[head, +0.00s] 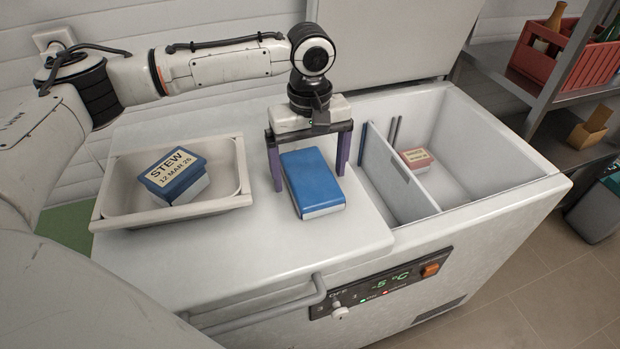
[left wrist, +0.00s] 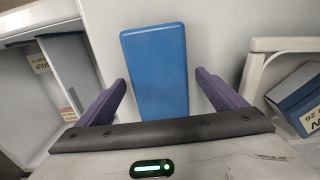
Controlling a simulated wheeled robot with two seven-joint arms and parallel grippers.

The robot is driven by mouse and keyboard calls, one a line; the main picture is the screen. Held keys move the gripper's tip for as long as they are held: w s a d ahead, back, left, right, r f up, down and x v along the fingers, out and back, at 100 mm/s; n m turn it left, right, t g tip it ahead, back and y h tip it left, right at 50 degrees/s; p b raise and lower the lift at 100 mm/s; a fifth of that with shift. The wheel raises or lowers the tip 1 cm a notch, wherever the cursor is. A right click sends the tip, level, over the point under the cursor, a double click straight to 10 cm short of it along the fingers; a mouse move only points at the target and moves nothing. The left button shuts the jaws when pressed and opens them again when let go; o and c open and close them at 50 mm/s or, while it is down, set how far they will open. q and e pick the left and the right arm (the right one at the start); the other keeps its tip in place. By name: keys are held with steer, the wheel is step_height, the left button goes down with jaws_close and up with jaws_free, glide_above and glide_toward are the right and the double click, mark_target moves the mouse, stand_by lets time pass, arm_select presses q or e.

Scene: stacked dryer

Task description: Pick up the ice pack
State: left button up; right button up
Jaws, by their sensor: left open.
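The ice pack (head: 314,181) is a blue-topped block with a pale lower side. It lies flat on the white lid of the chest freezer, right of the tray. My left gripper (head: 308,176) is open above it, pointing down, with one purple finger on each side of the pack. In the left wrist view the blue ice pack (left wrist: 156,72) lies between the two open fingers (left wrist: 165,98), with a gap on each side. My right gripper is not in view.
A white tray (head: 237,190) holding a blue box labelled STEW (head: 178,176) stands on the lid at left. The freezer's open compartment (head: 487,150) is at right, with a divider (head: 397,175) and a small red labelled box (head: 415,160). A red crate (head: 545,50) sits on a shelf.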

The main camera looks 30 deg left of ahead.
arm_select(q)
steer(key=c, duration=1.4)
steer(key=shift+c, duration=0.2)
steer(key=shift+r, duration=0.2)
